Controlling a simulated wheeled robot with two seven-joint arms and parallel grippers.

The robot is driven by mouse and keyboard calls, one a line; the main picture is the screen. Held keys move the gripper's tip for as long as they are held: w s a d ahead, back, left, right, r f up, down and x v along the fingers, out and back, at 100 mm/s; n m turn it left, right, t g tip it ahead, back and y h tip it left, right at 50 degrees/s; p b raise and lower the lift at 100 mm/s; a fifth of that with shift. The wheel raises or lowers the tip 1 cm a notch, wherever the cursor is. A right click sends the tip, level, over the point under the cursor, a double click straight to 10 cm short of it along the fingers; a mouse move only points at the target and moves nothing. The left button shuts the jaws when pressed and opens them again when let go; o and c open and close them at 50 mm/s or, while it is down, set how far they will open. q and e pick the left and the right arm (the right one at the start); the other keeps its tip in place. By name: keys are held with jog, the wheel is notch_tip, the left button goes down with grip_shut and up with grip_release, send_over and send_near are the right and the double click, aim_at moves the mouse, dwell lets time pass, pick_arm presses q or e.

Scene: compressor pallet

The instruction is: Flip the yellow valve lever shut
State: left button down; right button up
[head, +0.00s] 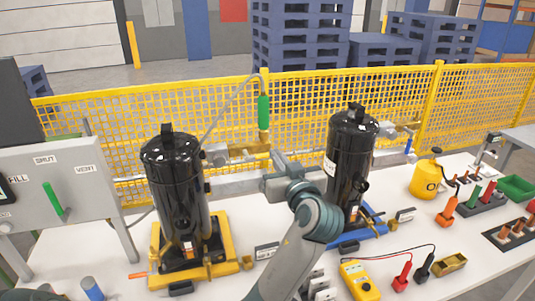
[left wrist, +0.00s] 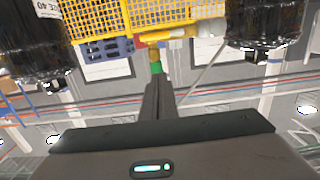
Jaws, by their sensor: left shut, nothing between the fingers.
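The yellow valve lever (left wrist: 168,35) shows as a yellow bar with an orange-red end in the left wrist view. A brass fitting (left wrist: 154,55) and a green part lie beside it. In the head view the brass-yellow valve (head: 248,149) sits on the pipe between two black compressors, under a green hose grip (head: 263,112). My left gripper (head: 272,160) is close to the valve. Its fingers (left wrist: 158,88) are shut together with nothing between them and point towards the valve. I cannot tell whether they touch it. My right gripper is not in view.
Black compressors stand left (head: 176,195) and right (head: 350,155) of the valve. A yellow mesh fence (head: 330,95) runs behind the white table. A grey panel (head: 60,180) stands at left. A yellow multimeter (head: 359,281) and a yellow canister (head: 426,180) are at right.

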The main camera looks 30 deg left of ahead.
aim_at(268, 155)
pick_arm(q)
jog(key=shift+w+a+f+p, duration=0.8)
jog(key=shift+w+a, duration=0.15)
jog(key=shift+a, duration=0.15)
jog(key=shift+w+a+f+p, duration=0.7)
jog(key=shift+w+a, duration=0.25)
jog(key=shift+a, duration=0.2)
jog(key=shift+w+a+f+p, duration=0.7)
jog(key=shift+w+a+p, duration=0.2)
jog(key=shift+a, duration=0.2)
jog(key=shift+w, duration=0.1)
